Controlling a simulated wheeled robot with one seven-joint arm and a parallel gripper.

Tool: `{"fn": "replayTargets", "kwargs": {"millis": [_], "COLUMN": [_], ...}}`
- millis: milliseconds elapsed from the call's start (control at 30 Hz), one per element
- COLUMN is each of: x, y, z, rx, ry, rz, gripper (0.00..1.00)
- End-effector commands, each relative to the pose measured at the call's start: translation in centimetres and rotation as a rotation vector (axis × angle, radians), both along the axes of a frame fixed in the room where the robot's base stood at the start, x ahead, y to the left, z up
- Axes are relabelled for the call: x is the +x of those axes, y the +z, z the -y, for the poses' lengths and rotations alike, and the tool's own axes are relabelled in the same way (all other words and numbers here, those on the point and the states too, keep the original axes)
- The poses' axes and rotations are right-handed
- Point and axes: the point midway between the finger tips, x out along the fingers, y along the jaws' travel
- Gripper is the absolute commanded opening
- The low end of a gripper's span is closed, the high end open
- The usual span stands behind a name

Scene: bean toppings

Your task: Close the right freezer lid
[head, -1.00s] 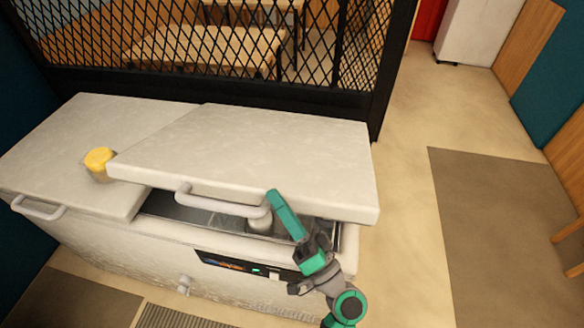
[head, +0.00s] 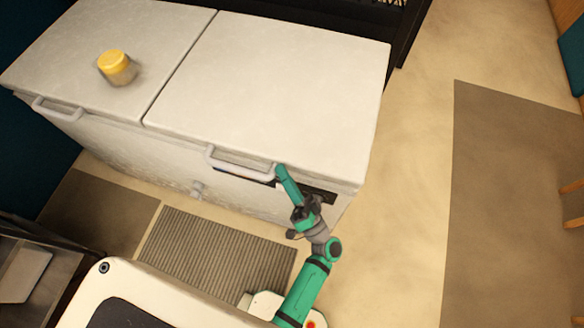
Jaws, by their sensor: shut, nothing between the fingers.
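The white chest freezer has two lids side by side. The right freezer lid (head: 275,90) lies flat and level with the left lid (head: 120,50), with only a thin seam between them and no opening visible at its front edge. Its grey handle (head: 235,166) sticks out at the front. My gripper (head: 280,172) is at the right end of this handle, small in view and shut with nothing held. I cannot tell whether it touches the handle. My green arm reaches up from below.
A jar with a yellow lid (head: 116,68) stands on the left lid. A ribbed grey mat (head: 215,250) lies on the floor before the freezer. A dark lattice partition (head: 390,20) stands behind.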

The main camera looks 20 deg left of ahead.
Motion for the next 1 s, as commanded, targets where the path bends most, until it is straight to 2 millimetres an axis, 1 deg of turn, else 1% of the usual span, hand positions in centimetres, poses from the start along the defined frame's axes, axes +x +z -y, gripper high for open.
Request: {"fn": "replayTargets", "kwargs": {"millis": [33, 100, 233, 667, 767, 1000], "x": [-0.2, -0.3, -0.4, -0.3, -0.2, -0.3], "y": [-2.2, -2.6, -2.9, -3.1, -3.6, -5.6], "z": [-0.3, -0.4, -0.4, -0.1, 0.5, 3.4], "rx": [-0.019, -0.02, -0.02, -0.021, -0.019, -0.005], "ry": [-0.001, 0.001, 0.001, -0.004, -0.004, 0.007], "rz": [-0.037, -0.04, -0.042, -0.044, -0.042, -0.015], "gripper": [0.0, 0.0, 0.0, 0.0, 0.0, 0.0]}}
